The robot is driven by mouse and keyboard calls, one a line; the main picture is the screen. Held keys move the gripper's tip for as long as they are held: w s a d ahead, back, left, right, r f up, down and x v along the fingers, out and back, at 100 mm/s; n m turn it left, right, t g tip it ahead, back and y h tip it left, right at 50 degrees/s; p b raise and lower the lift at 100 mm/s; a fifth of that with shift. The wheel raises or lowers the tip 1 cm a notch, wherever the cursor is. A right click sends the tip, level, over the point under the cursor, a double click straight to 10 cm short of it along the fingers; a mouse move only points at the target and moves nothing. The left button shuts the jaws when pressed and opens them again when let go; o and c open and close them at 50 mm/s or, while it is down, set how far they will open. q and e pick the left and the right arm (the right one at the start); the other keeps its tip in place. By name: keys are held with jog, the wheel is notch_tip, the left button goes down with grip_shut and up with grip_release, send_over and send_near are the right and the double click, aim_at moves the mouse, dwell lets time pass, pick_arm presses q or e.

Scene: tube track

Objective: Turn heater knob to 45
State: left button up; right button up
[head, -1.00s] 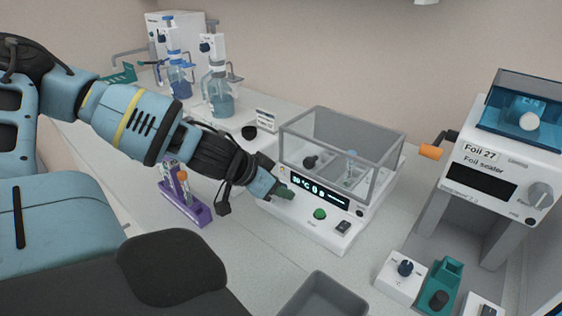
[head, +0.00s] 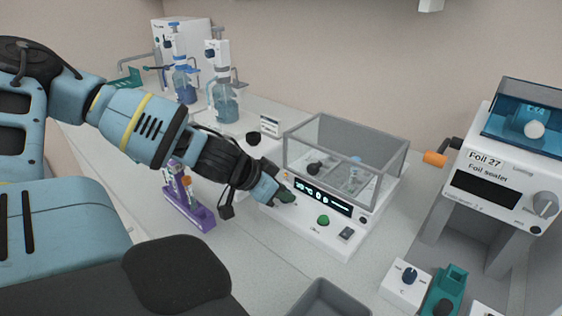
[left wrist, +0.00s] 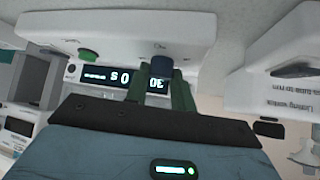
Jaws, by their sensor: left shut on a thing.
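The heater is a white unit (head: 318,238) with a dark display (head: 322,197) and a clear grey-framed cover (head: 345,155). My left gripper (head: 285,197) is at the left end of its front panel. In the left wrist view, the picture is inverted and the green fingers of my left gripper (left wrist: 161,84) are shut on a dark blue knob (left wrist: 162,65). The heater display (left wrist: 122,79) reads 30 and 0 s there, partly covered by a finger. In the head view the gripper hides the knob. My right gripper is not in view.
A purple rack (head: 188,210) stands to the left. A foil sealer (head: 510,175) stands right, with a grey bin (head: 325,300) at the front.

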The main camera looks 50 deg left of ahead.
pick_arm(q)
jog(key=shift+a+m+g+h+p, duration=0.25)
jog(key=shift+m+h+p, duration=0.3)
jog(key=shift+m+h, duration=0.5)
jog(key=m+g+h, duration=0.1)
jog(key=m, duration=0.2)
jog(key=shift+w+f, duration=0.1)
jog(key=shift+a+m+g+h, duration=0.1)
jog(key=shift+m+g+h, duration=0.35)
jog(key=shift+m+h, duration=0.25)
jog(key=shift+w+f+m+g+h+b, duration=0.1)
jog(key=shift+m+g+h+b, duration=0.45)
jog(key=shift+m, duration=0.6)
jog(key=shift+m+g, duration=0.25)
jog(key=shift+m, duration=0.05)
jog(key=shift+m+g+h+b, duration=0.3)
jog(key=shift+m+g, duration=0.1)
jog(key=shift+m, duration=0.1)
